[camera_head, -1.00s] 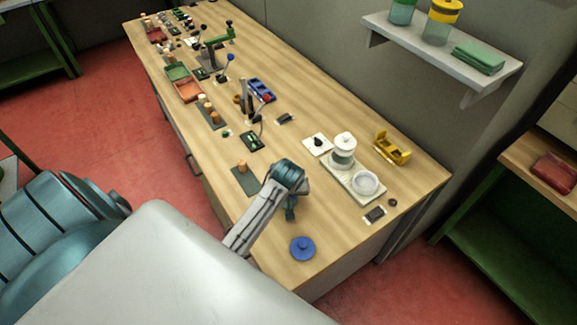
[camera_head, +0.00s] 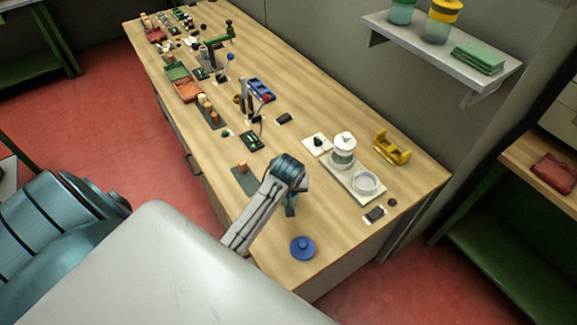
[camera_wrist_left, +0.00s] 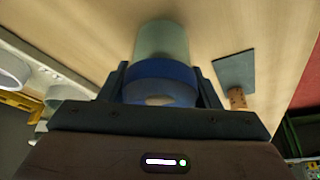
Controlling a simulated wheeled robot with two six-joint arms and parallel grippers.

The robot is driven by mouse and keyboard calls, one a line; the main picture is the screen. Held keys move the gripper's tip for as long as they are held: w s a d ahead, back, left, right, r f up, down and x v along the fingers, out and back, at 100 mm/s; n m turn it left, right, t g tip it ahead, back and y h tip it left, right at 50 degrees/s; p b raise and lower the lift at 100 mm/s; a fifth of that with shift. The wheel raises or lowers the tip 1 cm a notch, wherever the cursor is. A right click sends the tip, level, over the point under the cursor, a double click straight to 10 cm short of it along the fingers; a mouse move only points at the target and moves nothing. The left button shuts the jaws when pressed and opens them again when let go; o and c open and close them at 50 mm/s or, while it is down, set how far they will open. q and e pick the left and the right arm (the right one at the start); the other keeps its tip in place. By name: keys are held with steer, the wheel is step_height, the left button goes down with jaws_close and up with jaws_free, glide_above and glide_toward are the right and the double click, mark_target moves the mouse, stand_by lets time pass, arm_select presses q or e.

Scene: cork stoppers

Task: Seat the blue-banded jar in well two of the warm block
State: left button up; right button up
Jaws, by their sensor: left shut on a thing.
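My left gripper (camera_head: 291,208) reaches over the near end of the bench, its fingers mostly hidden behind my arm in the head view. In the left wrist view my left gripper (camera_wrist_left: 163,92) is shut on the blue-banded jar (camera_wrist_left: 162,42), which has a pale greenish body and a blue band nearest the camera. I cannot tell whether the jar touches the bench. The warm block (camera_head: 352,181) is pale, to the right of the gripper. A white-lidded jar (camera_head: 343,150) stands at its far well; the near round well (camera_head: 367,183) looks empty. My right gripper is not in view.
A blue knobbed lid (camera_head: 302,248) lies on the bench near the front. A yellow holder (camera_head: 391,148) stands behind the block, and a small dark-screened box (camera_head: 375,214) lies before it. A cork stopper (camera_head: 242,167) stands on a dark mat (camera_head: 246,184) at left.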

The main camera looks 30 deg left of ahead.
arm_select(q)
steer(key=shift+o, duration=0.2)
steer(key=shift+r, duration=2.65)
steer(key=shift+r, duration=0.15)
steer(key=shift+r, duration=0.65)
steer(key=shift+w, duration=0.1)
steer(key=w+d+b, duration=0.1)
steer(key=w+d, duration=1.7)
steer(key=shift+b, duration=0.35)
stand_by(1.4)
steer(key=shift+a, duration=0.1)
stand_by(0.6)
